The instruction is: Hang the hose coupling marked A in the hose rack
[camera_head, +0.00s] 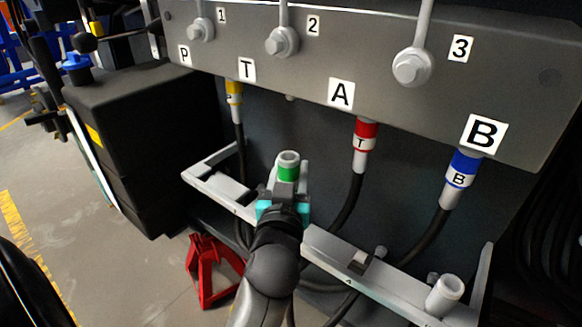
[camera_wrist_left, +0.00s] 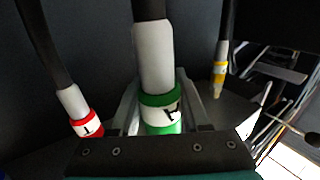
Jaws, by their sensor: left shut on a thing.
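The hose coupling marked A is a light grey cylinder with a green band (camera_head: 288,173). In the left wrist view its green band (camera_wrist_left: 160,112) shows the letter A, and a black hose runs from its grey sleeve. My left gripper (camera_head: 285,200) is shut on it and holds it roughly upright, with its open end up. The hose rack (camera_head: 330,250) is a light grey rail with raised ends below the panel. The gripper and coupling overlap the rack's middle in the head view and hide part of it. Whether the coupling touches the rack cannot be told. My right gripper is out of view.
The grey panel (camera_head: 400,105) above carries yellow (camera_head: 234,88), red (camera_head: 366,130) and blue (camera_head: 465,165) couplings with hanging hoses. A short grey cylinder (camera_head: 447,292) stands at the rack's right end. A red stand (camera_head: 208,268) is on the floor. A black box (camera_head: 125,130) is left.

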